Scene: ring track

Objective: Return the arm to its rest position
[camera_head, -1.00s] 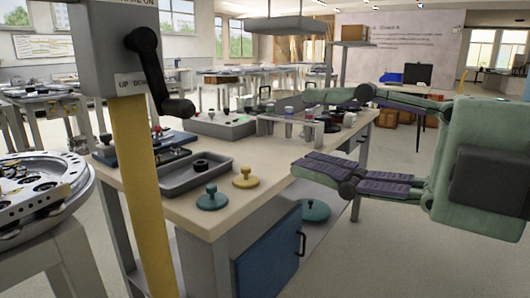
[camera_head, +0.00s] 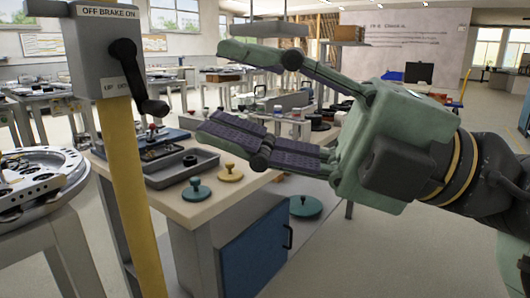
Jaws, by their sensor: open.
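My gripper (camera_head: 240,95) is green with dark ridged finger pads and reaches in from the right. Its two fingers are spread wide apart, one high and one low, with nothing between them. It hangs in the air in front of the workbench (camera_head: 205,205) and covers part of the bench's far side. My arm's dark wrist with yellow bands shows at the right edge.
A yellow post (camera_head: 134,190) with a brake lever box (camera_head: 105,50) stands close at left, beside a round metal fixture (camera_head: 40,180). Floor at right is clear.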

